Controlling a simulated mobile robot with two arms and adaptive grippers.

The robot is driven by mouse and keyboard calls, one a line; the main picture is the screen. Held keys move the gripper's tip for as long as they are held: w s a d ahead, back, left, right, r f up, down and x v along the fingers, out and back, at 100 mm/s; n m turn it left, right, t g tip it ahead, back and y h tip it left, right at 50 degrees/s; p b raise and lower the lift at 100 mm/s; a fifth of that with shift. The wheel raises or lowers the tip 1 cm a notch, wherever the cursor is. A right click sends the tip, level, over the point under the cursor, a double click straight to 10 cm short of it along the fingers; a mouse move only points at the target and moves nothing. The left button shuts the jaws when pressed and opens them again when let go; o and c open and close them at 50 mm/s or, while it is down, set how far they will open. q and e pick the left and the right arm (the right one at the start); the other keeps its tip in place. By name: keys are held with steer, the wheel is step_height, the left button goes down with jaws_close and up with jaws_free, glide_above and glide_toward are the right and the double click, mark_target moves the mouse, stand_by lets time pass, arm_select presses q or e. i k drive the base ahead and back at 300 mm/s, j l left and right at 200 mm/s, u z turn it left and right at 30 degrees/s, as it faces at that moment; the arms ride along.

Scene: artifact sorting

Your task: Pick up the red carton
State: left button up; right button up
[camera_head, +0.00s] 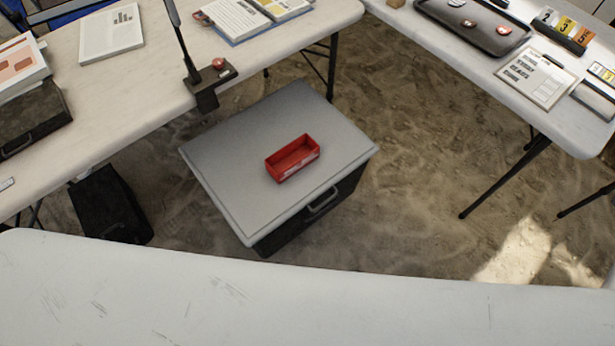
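The red carton (283,166) is a small open-topped red box with a pale label on its front side. It sits upright on the grey lid of a low black case (225,150), a little right of the lid's middle. Its inside looks empty. The case stands on the dirt floor between the tables. Neither of my grippers shows in the head view.
A white surface (330,305) spans the bottom of the view. A table (130,90) at the left holds books, a box and a lamp-like stand (207,95). A table (460,60) at the right holds a dark tray (480,32), a clipboard (536,78) and number markers. A dark case (110,205) stands on the floor.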

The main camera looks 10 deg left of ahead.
mark_target(287, 161)
steer(key=j, duration=0.75)
steer(key=i+j+u, duration=0.1)
steer(key=j, duration=0.65)
steer(key=i+j, duration=0.1)
steer(key=j, duration=0.7)
steer(key=u, duration=0.05)
